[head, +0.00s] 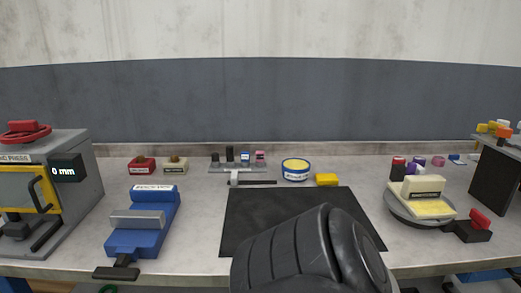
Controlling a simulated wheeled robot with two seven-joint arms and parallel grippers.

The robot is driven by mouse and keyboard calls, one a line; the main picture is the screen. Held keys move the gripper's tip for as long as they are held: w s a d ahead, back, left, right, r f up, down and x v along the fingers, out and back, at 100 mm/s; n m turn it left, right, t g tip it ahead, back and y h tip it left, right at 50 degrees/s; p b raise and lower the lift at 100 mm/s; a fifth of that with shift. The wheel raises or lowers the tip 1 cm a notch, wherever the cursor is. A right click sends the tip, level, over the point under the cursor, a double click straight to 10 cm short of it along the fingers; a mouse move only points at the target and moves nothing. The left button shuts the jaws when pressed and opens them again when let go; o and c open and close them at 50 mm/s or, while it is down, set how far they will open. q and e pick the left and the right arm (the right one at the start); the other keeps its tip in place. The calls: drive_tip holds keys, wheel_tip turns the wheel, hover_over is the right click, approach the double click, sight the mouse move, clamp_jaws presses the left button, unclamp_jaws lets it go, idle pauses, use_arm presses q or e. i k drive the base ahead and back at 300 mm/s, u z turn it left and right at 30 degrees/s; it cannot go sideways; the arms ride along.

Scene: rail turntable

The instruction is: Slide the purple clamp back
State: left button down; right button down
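Behind the round grey turntable (392,209) at the right of the bench, a purple piece (438,161) stands near the back. Another small purple part (418,161) is just left of it, beside a dark red-topped piece (398,166). They are small and partly hidden by the cream block on the turntable, so I cannot tell which is the purple clamp or how it sits on any rail. Neither of my grippers is in view. A dark, ribbed part of my own arm covers the front middle.
The turntable carries a cream block (424,184) and a yellow-topped block (433,209). A black box with a red switch (479,219) is at its right. A black mat (255,215) lies mid-bench, a blue vise (150,225) and grey press (82,180) left.

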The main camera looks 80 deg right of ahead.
sight(411, 167)
drive_tip(key=u, duration=0.15)
drive_tip(key=k, duration=1.15)
drive_tip(key=z, duration=1.8)
